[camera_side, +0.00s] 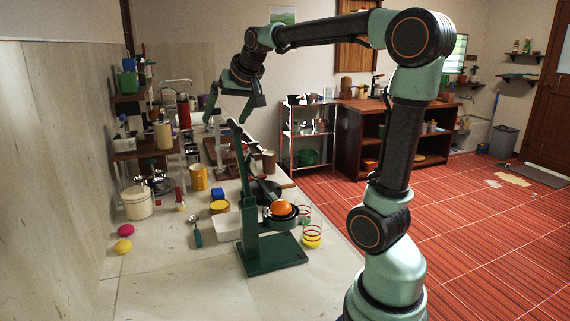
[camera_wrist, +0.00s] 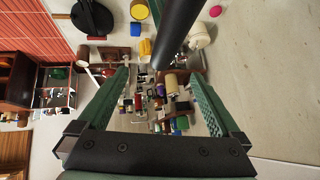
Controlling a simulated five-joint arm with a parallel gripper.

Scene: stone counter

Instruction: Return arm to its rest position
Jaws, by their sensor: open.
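My gripper (camera_side: 230,112) hangs at the end of my raised arm, above the far part of the counter, with its fingers spread and nothing between them. In the wrist view the two green fingers (camera_wrist: 160,75) stand wide apart, with the background shelf and its items showing between them. A dark green stand (camera_side: 272,254) is on the counter below and nearer the camera. An orange ball (camera_side: 281,208) rests in a dark bowl beside its post. The gripper appears clear of the stand, though the post's upper end lines up close below it in the side view.
The stone counter (camera_side: 180,290) is bare in front. A wall borders the left.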

